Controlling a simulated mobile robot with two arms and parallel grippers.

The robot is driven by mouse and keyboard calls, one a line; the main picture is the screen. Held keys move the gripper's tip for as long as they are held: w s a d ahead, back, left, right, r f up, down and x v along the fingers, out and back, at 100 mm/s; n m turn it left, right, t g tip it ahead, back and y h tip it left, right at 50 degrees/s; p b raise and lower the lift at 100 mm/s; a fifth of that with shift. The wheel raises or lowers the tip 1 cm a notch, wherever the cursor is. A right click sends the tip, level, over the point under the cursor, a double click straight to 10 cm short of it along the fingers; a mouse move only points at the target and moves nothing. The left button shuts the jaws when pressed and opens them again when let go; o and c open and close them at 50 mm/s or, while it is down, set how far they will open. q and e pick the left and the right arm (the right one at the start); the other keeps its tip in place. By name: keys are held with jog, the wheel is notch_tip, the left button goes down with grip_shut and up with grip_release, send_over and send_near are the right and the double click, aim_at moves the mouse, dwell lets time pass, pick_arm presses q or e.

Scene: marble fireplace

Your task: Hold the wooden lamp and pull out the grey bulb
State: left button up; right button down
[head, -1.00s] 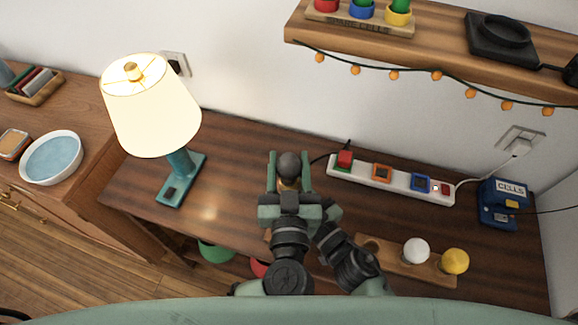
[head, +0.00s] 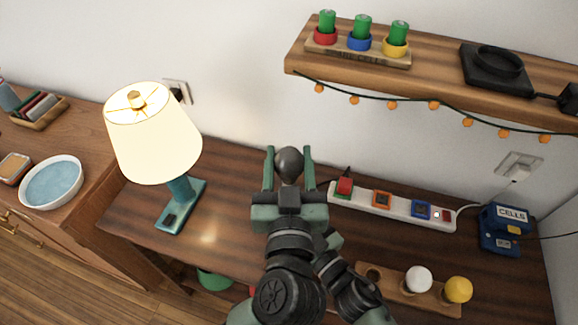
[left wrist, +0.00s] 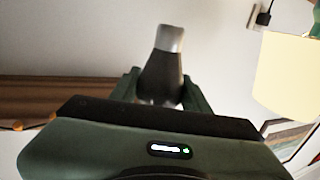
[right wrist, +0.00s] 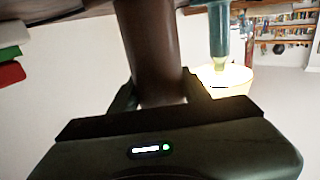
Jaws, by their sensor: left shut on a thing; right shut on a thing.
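The grey bulb (head: 289,163) is between the fingers of my left gripper (head: 289,172), which is shut on it in the head view. In the left wrist view the bulb's dark glass (left wrist: 160,78) and bare silver base (left wrist: 169,38) show, with only wall around the base, so it is apart from the lamp. My right gripper (right wrist: 158,98) is shut on the brown post of the wooden lamp (right wrist: 150,50) in the right wrist view. In the head view my left arm hides the wooden lamp and most of the right gripper.
A lit teal lamp (head: 155,135) stands left on the table. A power strip (head: 400,205) and a bulb rack (head: 437,300) with white and yellow bulbs lie right. A wall shelf (head: 430,70) with a light string overhangs the back. A blue cells box (head: 506,228) stands far right.

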jog(key=c, duration=0.6)
grip_release()
jog(key=v, duration=1.2)
pick_arm(q)
jog(key=shift+f, duration=0.1)
pick_arm(e)
jog(key=shift+s, duration=0.1)
